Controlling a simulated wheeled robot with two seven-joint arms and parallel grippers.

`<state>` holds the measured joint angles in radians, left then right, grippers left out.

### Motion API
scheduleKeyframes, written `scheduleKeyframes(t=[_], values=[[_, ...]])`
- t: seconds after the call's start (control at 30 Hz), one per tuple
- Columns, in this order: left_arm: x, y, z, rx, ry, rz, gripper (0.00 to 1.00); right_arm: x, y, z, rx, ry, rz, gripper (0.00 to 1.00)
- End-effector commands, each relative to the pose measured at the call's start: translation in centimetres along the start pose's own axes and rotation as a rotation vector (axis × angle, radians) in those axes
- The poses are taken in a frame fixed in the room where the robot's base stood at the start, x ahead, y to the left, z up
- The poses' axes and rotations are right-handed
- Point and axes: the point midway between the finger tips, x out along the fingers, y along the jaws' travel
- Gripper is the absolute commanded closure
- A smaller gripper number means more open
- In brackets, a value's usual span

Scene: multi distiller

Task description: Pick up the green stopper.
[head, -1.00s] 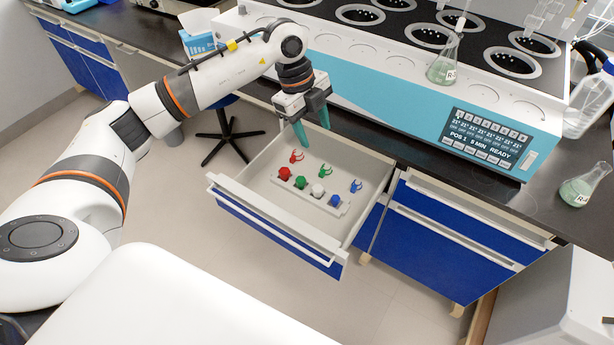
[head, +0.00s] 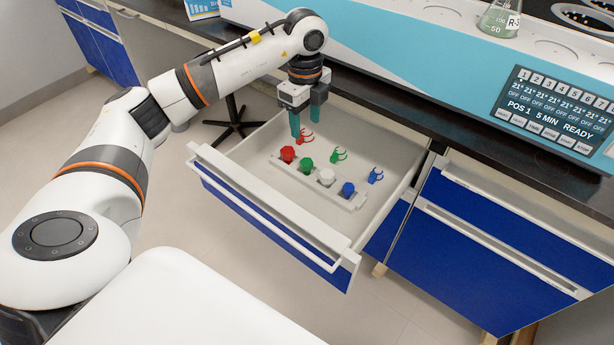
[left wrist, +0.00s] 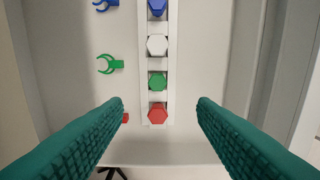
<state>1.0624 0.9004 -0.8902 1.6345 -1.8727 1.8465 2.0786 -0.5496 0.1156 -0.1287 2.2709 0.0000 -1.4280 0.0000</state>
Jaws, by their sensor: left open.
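The green stopper (head: 306,164) stands in a white rack (head: 343,197) in the open drawer, between the red stopper (head: 288,154) and the white stopper (head: 326,178). In the left wrist view the green stopper (left wrist: 157,80) is a hexagonal top, just beyond the red one (left wrist: 157,113). My left gripper (head: 304,128) is open and empty, pointing down above the back left part of the drawer. In the left wrist view its green fingers (left wrist: 160,104) lie widely apart, either side of the rack's line. My right gripper is out of view.
A blue stopper (head: 348,190) stands at the rack's right end. Red (head: 305,137), green (head: 339,154) and blue (head: 375,175) clips lie behind the rack. The drawer (head: 225,165) has raised walls. A teal-fronted machine (head: 450,70) stands on the counter behind.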

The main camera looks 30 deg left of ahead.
Motion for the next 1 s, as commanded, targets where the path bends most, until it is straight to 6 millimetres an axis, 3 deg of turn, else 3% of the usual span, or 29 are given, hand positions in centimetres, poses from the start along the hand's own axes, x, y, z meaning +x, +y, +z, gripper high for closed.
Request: scheduleKeyframes(t=[0.33, 0.5, 0.67, 1.0], values=[[5.2, 0.0, 0.0, 0.001, 0.0, -0.003, 0.48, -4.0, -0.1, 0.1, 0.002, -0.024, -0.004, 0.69], [6.8, 0.0, 0.0, 0.0, -0.001, -0.001, 0.48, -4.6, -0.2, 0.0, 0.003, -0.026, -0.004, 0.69], [7.7, 0.1, 0.0, 0.0, -0.001, -0.001, 0.48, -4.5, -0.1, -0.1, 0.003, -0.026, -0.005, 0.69], [12.2, 0.3, 0.0, 0.001, -0.001, -0.002, 0.48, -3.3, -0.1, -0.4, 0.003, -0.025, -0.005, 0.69]])
